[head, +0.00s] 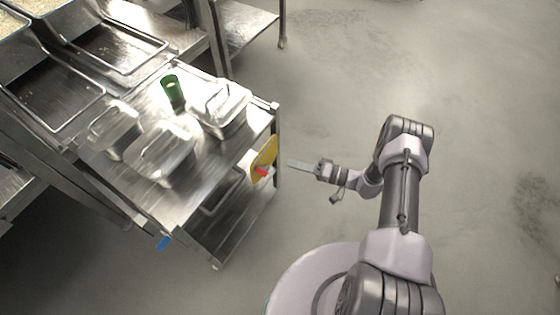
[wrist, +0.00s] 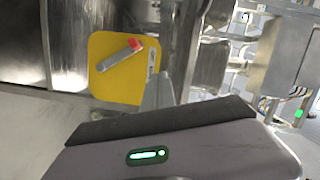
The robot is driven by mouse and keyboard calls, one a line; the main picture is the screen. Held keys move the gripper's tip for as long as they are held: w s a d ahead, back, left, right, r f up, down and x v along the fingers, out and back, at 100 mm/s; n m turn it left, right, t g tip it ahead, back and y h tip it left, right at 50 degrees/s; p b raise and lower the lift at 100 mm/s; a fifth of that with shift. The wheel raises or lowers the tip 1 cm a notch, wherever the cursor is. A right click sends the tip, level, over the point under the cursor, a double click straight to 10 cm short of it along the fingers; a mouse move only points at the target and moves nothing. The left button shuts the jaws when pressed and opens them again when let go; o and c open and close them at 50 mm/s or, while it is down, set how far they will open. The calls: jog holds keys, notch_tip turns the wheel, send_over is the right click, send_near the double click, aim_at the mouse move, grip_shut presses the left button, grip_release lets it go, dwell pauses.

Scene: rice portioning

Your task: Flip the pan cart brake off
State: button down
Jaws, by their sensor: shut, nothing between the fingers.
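The pan cart (head: 190,205) is a steel cart at the left. A yellow plate (head: 265,154) is on its right side below the top and shows large in the wrist view (wrist: 112,83). On the plate is a grey lever (wrist: 115,58) with a red tip (wrist: 136,43), slanting up to the right there; the red tip also shows in the head view (head: 261,172). My gripper (head: 292,163) is shut and empty, pointing left at the plate with a small gap in the head view. In the wrist view its fingers (wrist: 158,92) overlap the plate's right edge.
A steel counter with pans (head: 60,90) stands behind. The floor (head: 480,100) at right is clear.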

jog(key=v, duration=0.2)
jog(key=shift+s+d+r, duration=0.2)
jog(key=shift+d, duration=0.05)
jog(key=s+a+r+n+g+h, duration=0.1)
jog(key=a+r+g+h, duration=0.15)
jog(key=r, duration=0.75)
jog(key=s+a+r+g+h, duration=0.1)
jog(key=s+r+g, duration=0.15)
jog(key=r, duration=0.65)
jog(key=s+a+r+n+g+h, duration=0.1)
jog(key=r+g+h, duration=0.15)
jog(key=r, duration=0.75)
jog(key=s+d+r+m+t+h, duration=0.3)
jog(key=s+r+m+t+h, duration=0.2)
jog(key=s+r, duration=0.8)
jog(key=s+t+h, duration=0.1)
jog(key=s+h, duration=0.1)
jog(key=s, duration=0.2)
jog(key=shift+s+r+h, duration=0.2)
jog(key=shift+s+h, duration=0.05)
jog(key=shift+h, duration=0.05)
